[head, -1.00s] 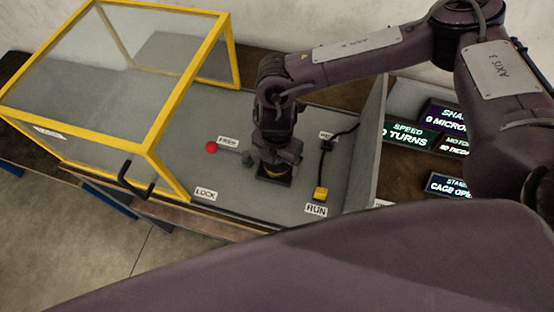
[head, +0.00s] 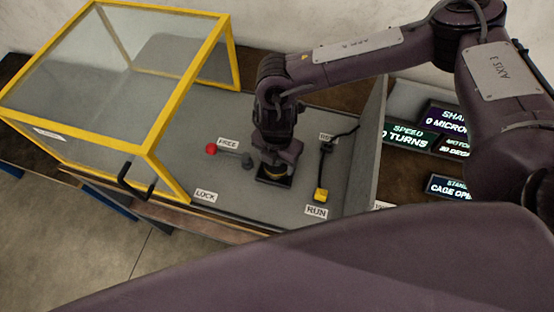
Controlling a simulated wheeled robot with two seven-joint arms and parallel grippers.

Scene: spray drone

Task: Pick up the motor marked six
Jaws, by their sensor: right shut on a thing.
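My right gripper (head: 277,163) points down over the grey bench. It is shut on a small round part with a yellow band, the motor (head: 272,177), which is at a dark square base on the bench. The gripper hides most of the motor, and I cannot read any number on it. I cannot tell whether the motor is clear of the base. My left gripper is not in view.
A yellow-framed clear cage (head: 160,125) with a black handle stands at the left. A red-knobbed lever (head: 211,149) is left of the gripper, between FREE and LOCK labels. A yellow-ended lever (head: 321,195) is at right by RUN. Lit displays (head: 410,138) stand beyond the grey panel.

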